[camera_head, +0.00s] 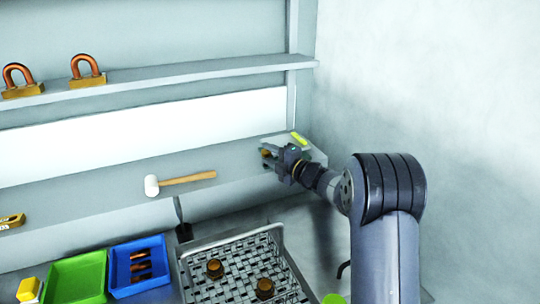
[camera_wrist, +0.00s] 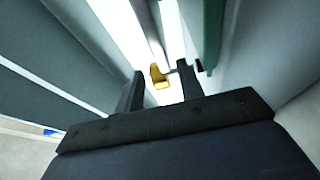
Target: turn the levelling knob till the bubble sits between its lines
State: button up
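A small brass-yellow levelling knob (camera_head: 266,153) shows at the right end of the lower ledge, between the fingertips of my gripper (camera_head: 269,157). In the wrist view the knob (camera_wrist: 158,76) appears between the two dark fingers of my gripper (camera_wrist: 161,72), with a gap visible on each side. The gripper is open; I cannot tell how far the fingers reach around the knob. A yellow-green bubble vial (camera_head: 299,138) lies just behind my gripper, near the corner. Its bubble and lines are too small to make out.
A white-headed mallet (camera_head: 180,182) lies on the ledge to the left. Copper-looped blocks (camera_head: 88,76) stand on the upper shelf. A wall (camera_head: 430,80) rises on the right.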

jog(key=b+v, duration=0.2)
jog(key=v, duration=0.5)
jog(key=shift+s+d, duration=0.2)
jog(key=shift+s, duration=0.05)
jog(key=shift+r, duration=0.1)
notch_tip(320, 180, up, 8)
jog(key=s+a+m+t+h+b, duration=0.3)
jog(key=m+t+h+b, duration=0.1)
jog(key=h+b, duration=0.2)
notch_tip(320, 180, down, 9)
jog(key=b, duration=0.2)
jog(key=shift+m, duration=0.3)
jog(key=x, duration=0.2)
jog(key=p+x, duration=0.1)
jog(key=x, duration=0.3)
jog(key=shift+w+r, duration=0.4)
jog(key=shift+w+a+p, duration=0.15)
jog(key=shift+w+p, duration=0.15)
jog(key=shift+w, duration=0.2)
jog(key=shift+c, duration=0.2)
